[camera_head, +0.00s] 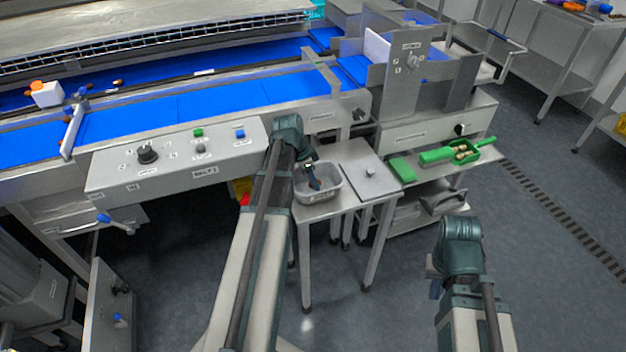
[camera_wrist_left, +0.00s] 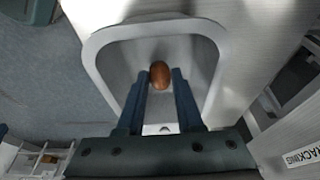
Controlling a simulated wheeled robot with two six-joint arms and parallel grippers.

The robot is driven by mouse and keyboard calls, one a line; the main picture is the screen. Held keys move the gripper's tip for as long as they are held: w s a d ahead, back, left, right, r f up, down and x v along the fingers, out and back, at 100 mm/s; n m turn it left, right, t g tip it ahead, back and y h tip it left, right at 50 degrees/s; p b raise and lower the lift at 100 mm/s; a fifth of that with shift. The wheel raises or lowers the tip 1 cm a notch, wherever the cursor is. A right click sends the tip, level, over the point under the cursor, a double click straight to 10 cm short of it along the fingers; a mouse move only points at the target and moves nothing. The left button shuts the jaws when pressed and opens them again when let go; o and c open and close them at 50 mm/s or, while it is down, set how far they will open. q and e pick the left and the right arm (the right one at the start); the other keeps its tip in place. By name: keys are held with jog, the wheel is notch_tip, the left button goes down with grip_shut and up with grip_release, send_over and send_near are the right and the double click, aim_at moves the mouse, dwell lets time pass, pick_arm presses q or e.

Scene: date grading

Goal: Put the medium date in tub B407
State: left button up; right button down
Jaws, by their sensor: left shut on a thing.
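A brown date (camera_wrist_left: 159,74) is between the fingertips of my left gripper (camera_wrist_left: 161,82) in the left wrist view. The gripper is shut on it and holds it over the opening of a grey tub (camera_wrist_left: 214,92). In the head view the tub (camera_head: 318,197) stands on a small metal table, with my left gripper (camera_head: 313,178) at its mouth. I cannot read a label on the tub. My right arm is at the lower right of the head view, and its fingers are mostly hidden behind its wrist.
A square lid-like plate (camera_head: 371,182) lies to the right of the tub.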

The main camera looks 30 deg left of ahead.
pick_arm(q)
jog(key=shift+f+b, duration=0.9)
jog(key=shift+f, duration=0.05)
dwell(0.5)
jog(key=o, duration=0.9)
jog(key=shift+c, duration=0.2)
jog(key=shift+r, duration=0.1)
jog(key=p+v, duration=1.3)
jog(key=shift+r, duration=0.35)
jog(key=shift+s, duration=0.1)
